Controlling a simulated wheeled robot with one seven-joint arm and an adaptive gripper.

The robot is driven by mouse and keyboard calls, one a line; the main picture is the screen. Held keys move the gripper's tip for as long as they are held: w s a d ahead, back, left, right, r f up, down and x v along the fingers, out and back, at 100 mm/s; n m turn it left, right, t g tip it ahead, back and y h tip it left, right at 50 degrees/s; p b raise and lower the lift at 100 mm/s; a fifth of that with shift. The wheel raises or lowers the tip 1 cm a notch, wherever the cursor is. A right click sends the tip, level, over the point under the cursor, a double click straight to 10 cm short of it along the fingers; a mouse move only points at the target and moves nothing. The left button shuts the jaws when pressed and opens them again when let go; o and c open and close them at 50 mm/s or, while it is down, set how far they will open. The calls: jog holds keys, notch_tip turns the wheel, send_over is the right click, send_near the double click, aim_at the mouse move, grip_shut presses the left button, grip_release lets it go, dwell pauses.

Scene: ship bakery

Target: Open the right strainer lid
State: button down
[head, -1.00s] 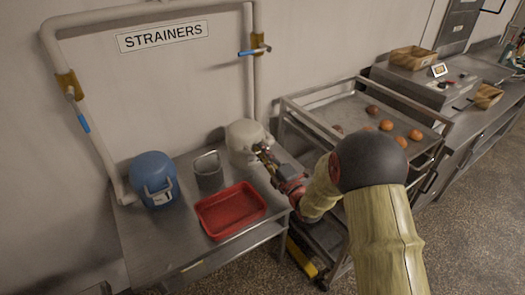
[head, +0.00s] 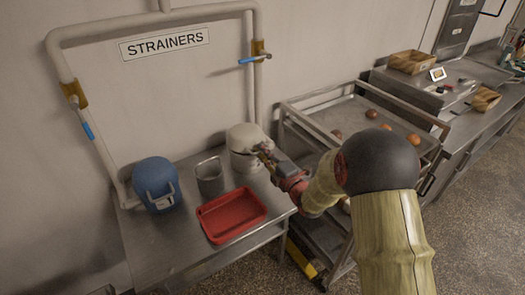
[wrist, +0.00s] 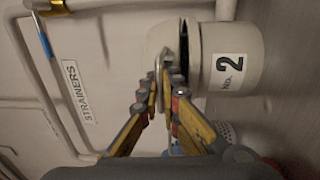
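The right strainer (head: 243,160) is a cream pot with a domed lid (head: 246,134), standing at the back right of the steel table. In the wrist view its body (wrist: 245,58) carries a "NO. 2" label. A dark gap shows between the body and the lid (wrist: 165,38), so the lid is slightly raised and tilted. My gripper (head: 264,154) is at the strainer's front right. In the wrist view my gripper (wrist: 167,88) has its fingers close around the lid's metal handle (wrist: 158,68). The exact finger contact is partly hidden.
A blue strainer (head: 156,184) stands at the table's left, with a grey metal container (head: 209,176) between the two. A red tray (head: 231,214) lies in front. Pipes with blue-handled valves (head: 254,59) run along the wall. A rack with buns (head: 413,140) stands right of the table.

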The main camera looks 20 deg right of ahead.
jog(key=w+r+g+p, duration=0.1)
jog(key=r+g+p, duration=0.1)
jog(key=r+p, duration=0.2)
jog(key=w+a+r+g+h+p, duration=0.1)
jog(key=r+p, duration=0.3)
jog(key=p, duration=0.4)
jog(key=w+r+g+h+p, duration=0.1)
jog(key=w+r+g+p, duration=0.2)
jog(key=p, duration=0.4)
jog(key=shift+w+a+r, duration=0.1)
jog(key=shift+a+r, duration=0.25)
jog(key=shift+r, duration=0.15)
jog(key=p, duration=0.1)
jog(key=w+r+g+p, duration=0.1)
jog(key=p, duration=0.1)
jog(key=shift+w+a+r+g+h, duration=0.15)
jog(key=shift+w+a+g+h, duration=0.1)
jog(key=shift+w+g+h, duration=0.05)
jog(key=w+a+r+p, duration=0.2)
jog(key=w+p, duration=0.3)
jog(key=w, duration=0.1)
jog(key=w+a+r+p, duration=0.2)
jog(key=w+p, duration=0.4)
jog(key=shift+w+r, duration=0.15)
jog(key=shift+r, duration=0.05)
